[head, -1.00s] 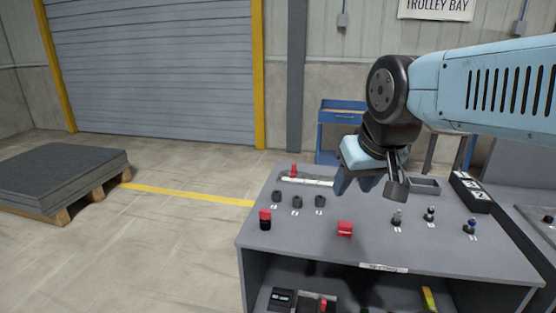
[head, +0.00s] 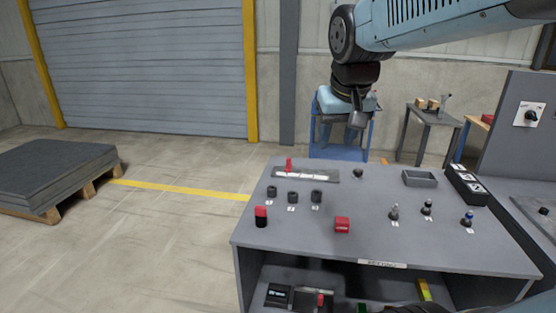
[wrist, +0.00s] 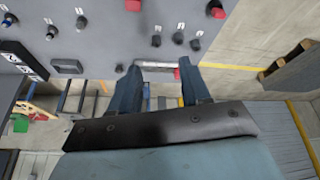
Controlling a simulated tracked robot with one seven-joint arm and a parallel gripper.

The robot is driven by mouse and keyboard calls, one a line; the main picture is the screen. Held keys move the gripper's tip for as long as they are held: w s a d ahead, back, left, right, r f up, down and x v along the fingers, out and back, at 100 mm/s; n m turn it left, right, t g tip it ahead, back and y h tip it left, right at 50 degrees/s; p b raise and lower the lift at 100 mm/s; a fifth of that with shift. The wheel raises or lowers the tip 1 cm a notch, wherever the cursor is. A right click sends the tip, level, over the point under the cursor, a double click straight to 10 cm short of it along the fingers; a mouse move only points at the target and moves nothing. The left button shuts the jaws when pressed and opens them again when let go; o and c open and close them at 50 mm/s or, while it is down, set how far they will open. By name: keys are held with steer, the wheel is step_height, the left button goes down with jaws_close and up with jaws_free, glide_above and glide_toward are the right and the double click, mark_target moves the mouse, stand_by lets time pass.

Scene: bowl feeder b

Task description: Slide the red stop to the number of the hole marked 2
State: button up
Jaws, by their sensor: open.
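The red stop (head: 289,166) stands upright near the left end of a pale marked slide strip (head: 318,175) at the back left of the grey bench. Three dark round holders (head: 293,197) with small white labels stand in front of the strip; their numbers are too small to read. My gripper (head: 352,121) is open and empty, raised above and beyond the bench's back edge, right of the strip. In the wrist view, the strip (wrist: 155,65) shows between my fingertips (wrist: 160,70), and the red stop (wrist: 181,73) is beside the right finger, partly hidden.
A red-topped black knob (head: 261,216), a red block (head: 342,225) and several small levers (head: 394,212) stand on the bench front. A grey tray (head: 420,179) and black switch box (head: 467,186) are at right. A small dark knob (head: 357,173) is right of the strip.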

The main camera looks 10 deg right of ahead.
steer(key=w+r+g, duration=0.1)
steer(key=w, duration=1.1)
steer(key=m+g, duration=0.4)
glide_above(288, 158)
step_height(288, 158, down, 14)
steer(key=r, duration=0.1)
steer(key=shift+y, duration=0.3)
step_height(288, 158, down, 14)
steer(key=shift+d+r, duration=0.1)
steer(key=shift+c, duration=0.3)
jaws_close()
